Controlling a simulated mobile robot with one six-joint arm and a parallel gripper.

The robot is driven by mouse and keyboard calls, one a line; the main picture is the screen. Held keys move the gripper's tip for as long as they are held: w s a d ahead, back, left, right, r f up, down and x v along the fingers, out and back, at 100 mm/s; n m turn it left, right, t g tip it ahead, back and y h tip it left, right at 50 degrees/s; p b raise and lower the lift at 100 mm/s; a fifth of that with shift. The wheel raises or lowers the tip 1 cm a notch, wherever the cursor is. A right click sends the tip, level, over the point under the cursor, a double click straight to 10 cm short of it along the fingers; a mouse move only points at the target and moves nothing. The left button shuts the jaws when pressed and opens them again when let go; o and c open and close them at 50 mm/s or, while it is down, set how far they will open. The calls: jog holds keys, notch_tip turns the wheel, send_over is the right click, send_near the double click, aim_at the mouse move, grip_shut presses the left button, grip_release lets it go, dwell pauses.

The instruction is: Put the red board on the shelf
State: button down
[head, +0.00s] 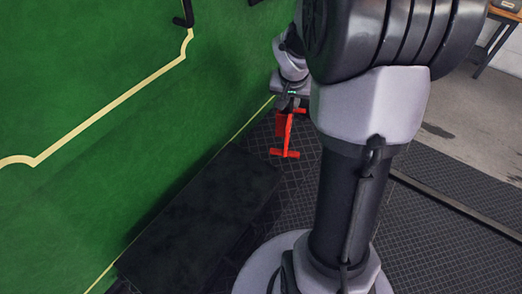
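The red board (283,127) is a small red piece with a narrow upright part and a crossbar at its lower end. It is right below my gripper (289,104), over the dark patterned floor. My gripper points down at the top of the red board and seems to touch it. The fingers are too small and partly hidden to tell whether they are closed on it. I cannot tell whether the board rests on the floor or hangs. No thing in view is clearly the shelf.
A green wall (110,150) with cream trim fills the left. A flat black slab (200,220) runs along its foot. Dark patterned flooring (440,240) lies to the right, clear. A wooden table (505,14) stands at the far right. My arm hides the middle.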

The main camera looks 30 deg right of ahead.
jog(key=f+b, duration=0.1)
jog(key=f, duration=0.2)
jog(key=f+b, duration=0.2)
jog(key=f, duration=0.2)
jog(key=d+f+b, duration=0.1)
jog(key=f, duration=0.2)
jog(key=shift+s+f+b, duration=0.15)
jog(key=shift+b, duration=0.25)
jog(key=c, duration=1.5)
grip_release()
